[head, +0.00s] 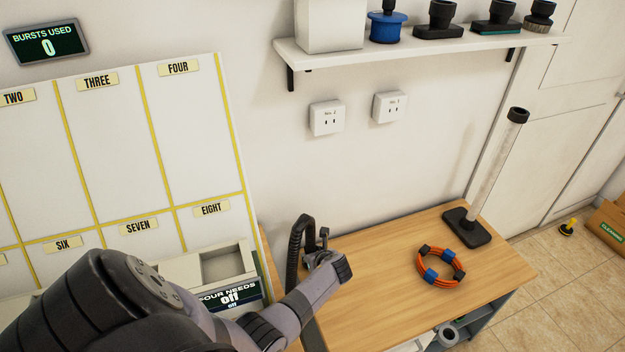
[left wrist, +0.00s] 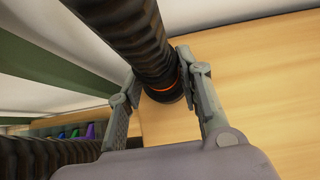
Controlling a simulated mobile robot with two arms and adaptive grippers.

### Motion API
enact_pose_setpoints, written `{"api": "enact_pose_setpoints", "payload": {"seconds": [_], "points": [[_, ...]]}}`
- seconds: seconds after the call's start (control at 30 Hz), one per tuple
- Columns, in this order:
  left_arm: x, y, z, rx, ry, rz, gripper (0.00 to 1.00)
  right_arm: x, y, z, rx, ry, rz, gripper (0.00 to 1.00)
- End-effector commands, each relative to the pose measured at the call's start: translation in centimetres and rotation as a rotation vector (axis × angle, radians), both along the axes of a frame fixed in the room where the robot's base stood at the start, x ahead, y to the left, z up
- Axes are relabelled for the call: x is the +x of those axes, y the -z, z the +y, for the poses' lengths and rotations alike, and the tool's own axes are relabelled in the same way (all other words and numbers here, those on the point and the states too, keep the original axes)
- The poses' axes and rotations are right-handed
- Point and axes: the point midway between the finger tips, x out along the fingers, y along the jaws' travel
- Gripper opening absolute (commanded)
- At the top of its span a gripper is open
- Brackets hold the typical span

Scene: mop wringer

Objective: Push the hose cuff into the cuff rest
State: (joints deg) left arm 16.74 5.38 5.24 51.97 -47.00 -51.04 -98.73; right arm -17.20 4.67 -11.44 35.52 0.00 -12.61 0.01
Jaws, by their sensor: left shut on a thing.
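The black ribbed hose (head: 294,258) rises and bends over at the left end of the wooden table in the head view. My left gripper (head: 321,242) is at its bent upper end, partly hidden by my own arm. In the left wrist view the hose (left wrist: 122,35) comes down from the top to a dark end cuff (left wrist: 166,93) with a thin orange ring. My left gripper (left wrist: 160,78) is shut around this cuff, one finger on each side. The cuff rest cannot be made out for certain in either view. My right gripper is not in view.
The wooden table (head: 385,255) holds a coiled orange cable (head: 424,277) and an upright clear tube (head: 493,170) on a black base (head: 466,229). A shelf (head: 420,52) with several nozzles hangs above. The panel board (head: 110,140) stands at the left. The middle of the table is clear.

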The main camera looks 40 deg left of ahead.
Motion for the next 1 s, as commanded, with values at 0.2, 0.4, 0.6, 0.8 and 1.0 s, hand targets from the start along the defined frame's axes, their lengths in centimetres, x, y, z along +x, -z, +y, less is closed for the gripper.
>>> {"api": "enact_pose_setpoints", "payload": {"seconds": [0.2,0.4,0.6,0.8,1.0], "points": [[0.01,0.11,-0.01,0.000,0.001,-0.001,0.37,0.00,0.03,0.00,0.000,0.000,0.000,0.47],[-0.01,0.13,-0.02,-0.001,0.000,0.000,0.50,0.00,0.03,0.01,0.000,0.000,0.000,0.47],[-0.02,0.13,-0.03,-0.001,0.001,0.001,0.57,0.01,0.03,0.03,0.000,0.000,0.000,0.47],[-0.06,0.13,-0.09,-0.001,0.001,0.001,0.57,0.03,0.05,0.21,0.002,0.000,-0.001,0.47],[-0.41,-0.69,-0.97,0.000,0.002,-0.001,0.57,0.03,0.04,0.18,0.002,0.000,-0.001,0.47]]}}
